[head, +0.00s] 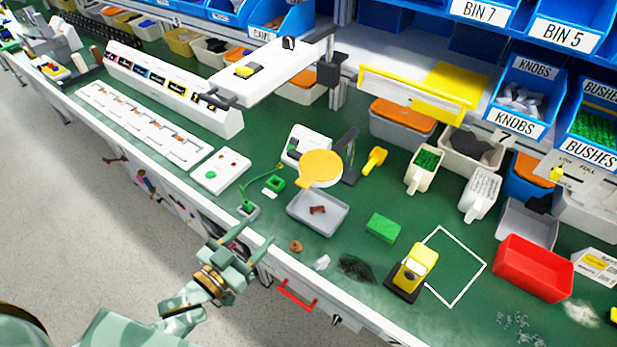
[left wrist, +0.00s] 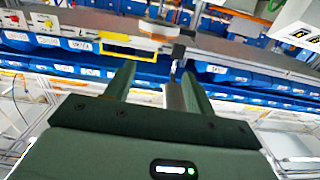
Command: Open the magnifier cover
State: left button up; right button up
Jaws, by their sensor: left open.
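The magnifier cover (head: 320,166) is a round yellow-orange disc with a small tab at its lower left. It lies flat across the top of the magnifier, beside a dark upright stand (head: 350,154), above the green bench. The lens under it is hidden. My left gripper (head: 252,238) is open and empty over the bench's front edge, to the lower left of the cover and apart from it. In the left wrist view its two fingers (left wrist: 157,78) are spread, with a pale, orange-topped round shape (left wrist: 158,30) beyond them, perhaps the magnifier. My right gripper is not in view.
A grey tray (head: 337,222) with a brown piece stands below the cover. A green coiled cord (head: 270,182) lies to its left and a yellow-handled tool (head: 375,158) to its right. A green block (head: 383,228) and a yellow device (head: 413,265) stand further right.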

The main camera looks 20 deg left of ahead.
aim_at(300, 186)
pick_arm(q)
jog(key=b+x, duration=0.1)
jog(key=x, duration=1.5)
jog(key=shift+d+r, duration=0.1)
jog(key=shift+s, duration=0.1)
jog(key=shift+r, duration=0.15)
grip_shut()
